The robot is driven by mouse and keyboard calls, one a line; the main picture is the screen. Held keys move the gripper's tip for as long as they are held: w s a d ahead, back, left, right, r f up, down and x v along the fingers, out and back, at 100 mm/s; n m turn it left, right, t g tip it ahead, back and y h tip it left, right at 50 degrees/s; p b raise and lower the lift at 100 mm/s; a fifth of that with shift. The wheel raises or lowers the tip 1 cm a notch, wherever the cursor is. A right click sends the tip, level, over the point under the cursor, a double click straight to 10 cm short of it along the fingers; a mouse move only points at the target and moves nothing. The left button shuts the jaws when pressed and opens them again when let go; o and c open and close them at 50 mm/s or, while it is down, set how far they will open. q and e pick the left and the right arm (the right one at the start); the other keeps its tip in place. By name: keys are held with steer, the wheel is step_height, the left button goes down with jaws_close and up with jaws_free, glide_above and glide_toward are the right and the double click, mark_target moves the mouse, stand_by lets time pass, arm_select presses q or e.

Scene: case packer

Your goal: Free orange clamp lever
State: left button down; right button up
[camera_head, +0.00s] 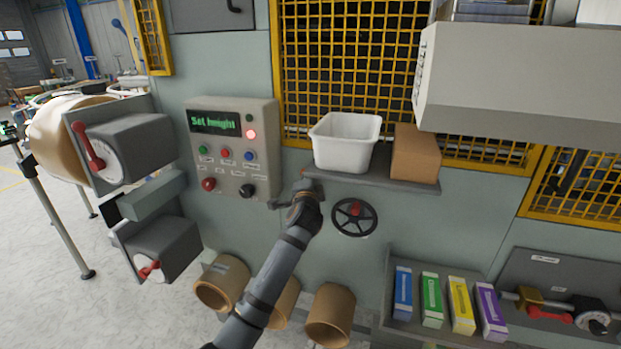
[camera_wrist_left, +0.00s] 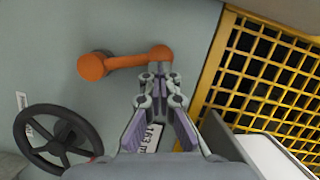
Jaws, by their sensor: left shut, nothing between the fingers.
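The orange clamp lever (camera_wrist_left: 125,62) shows in the left wrist view on the grey-green panel. Its round pivot is at the left and its bar runs right to a rounded free end. My left gripper (camera_wrist_left: 160,72) is shut and empty, its fingertips right at the free end; I cannot tell whether they touch it. In the head view my left gripper (camera_head: 277,205) is against the panel below the shelf. The lever cannot be made out there, perhaps hidden by my arm. My right gripper is not in view.
A black handwheel (camera_head: 354,217) is right of my gripper. A shelf (camera_head: 375,180) above holds a white bin (camera_head: 345,142) and a brown box (camera_head: 415,153). A button panel (camera_head: 235,150) is to the left. Brown tubes (camera_head: 330,315) and a tray of coloured cartons (camera_head: 430,300) are below.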

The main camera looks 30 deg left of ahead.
arm_select(q)
steer(key=a+n, duration=0.1)
steer(key=a+n+p, duration=0.1)
steer(key=a+f+n+h, duration=0.1)
steer(key=shift+s+f, duration=0.1)
steer(key=shift+s, duration=0.25)
steer(key=shift+a+p, duration=0.1)
steer(key=shift+p, duration=0.2)
steer(key=shift+w+a+f, duration=0.1)
steer(key=shift+f, duration=0.05)
